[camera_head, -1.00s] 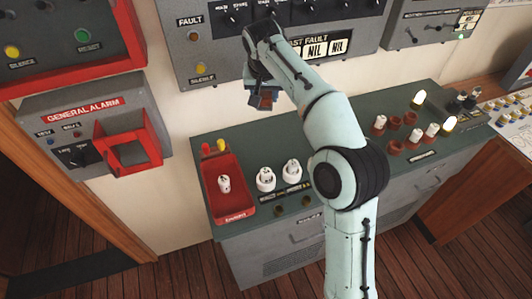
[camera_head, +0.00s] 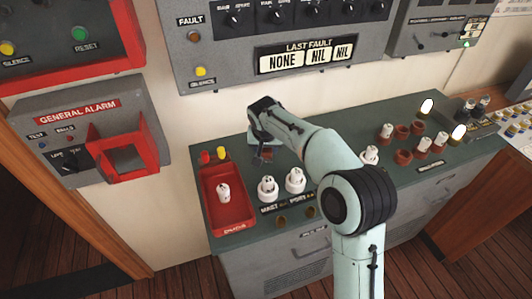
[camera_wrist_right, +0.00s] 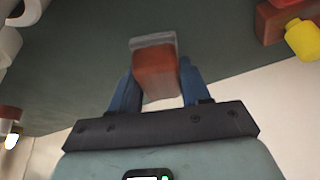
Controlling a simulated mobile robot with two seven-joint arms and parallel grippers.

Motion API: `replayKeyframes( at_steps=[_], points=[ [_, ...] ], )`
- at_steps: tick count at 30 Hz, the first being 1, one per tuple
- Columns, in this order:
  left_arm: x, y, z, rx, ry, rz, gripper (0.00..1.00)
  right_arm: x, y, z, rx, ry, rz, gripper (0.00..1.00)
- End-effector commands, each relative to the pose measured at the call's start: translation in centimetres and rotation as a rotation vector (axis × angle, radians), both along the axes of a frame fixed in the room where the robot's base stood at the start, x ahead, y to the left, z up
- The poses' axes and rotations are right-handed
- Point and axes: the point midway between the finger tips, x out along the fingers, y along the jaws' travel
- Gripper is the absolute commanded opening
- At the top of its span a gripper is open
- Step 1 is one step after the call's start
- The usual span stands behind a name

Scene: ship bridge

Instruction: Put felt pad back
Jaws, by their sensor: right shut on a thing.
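My right gripper (camera_head: 262,148) is above the back of the green console, just right of the red and yellow caps. In the right wrist view its blue fingers (camera_wrist_right: 158,78) are shut on the felt pad (camera_wrist_right: 155,72), a reddish-brown block with a grey layer on its far face. Only a small reddish part of the pad (camera_head: 265,155) shows in the head view. The dark green console top (camera_wrist_right: 90,80) lies beyond the pad; I cannot tell whether they touch. My left gripper is not in view.
A red tray (camera_head: 235,213) holding a white piece (camera_head: 223,192) stands at the console's left. White fittings (camera_head: 267,187) stand near the front. Several red-brown sockets (camera_head: 403,157) are to the right. The Last Fault panel (camera_head: 300,60) hangs on the wall behind.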

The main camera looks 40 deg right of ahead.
Motion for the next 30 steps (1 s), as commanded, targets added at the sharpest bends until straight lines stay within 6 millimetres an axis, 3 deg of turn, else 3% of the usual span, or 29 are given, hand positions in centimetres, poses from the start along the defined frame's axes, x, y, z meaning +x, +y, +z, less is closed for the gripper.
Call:
replayKeyframes(
  at_steps=[4,16,17,19,30],
  points=[
    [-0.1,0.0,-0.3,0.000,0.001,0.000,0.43,-0.1,-0.1,-1.9,0.000,0.002,-0.002,0.18],
    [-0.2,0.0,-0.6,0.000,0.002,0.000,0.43,0.0,0.0,-2.3,0.000,0.000,-0.001,0.18],
    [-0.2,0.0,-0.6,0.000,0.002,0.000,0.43,0.0,0.0,-2.4,0.000,0.000,-0.001,0.50],
    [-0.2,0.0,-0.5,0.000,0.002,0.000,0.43,0.0,0.0,-2.3,0.000,0.000,-0.001,0.72],
    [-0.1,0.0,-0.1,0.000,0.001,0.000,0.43,0.0,0.0,-1.7,0.000,-0.001,-0.001,0.72]
  ],
)
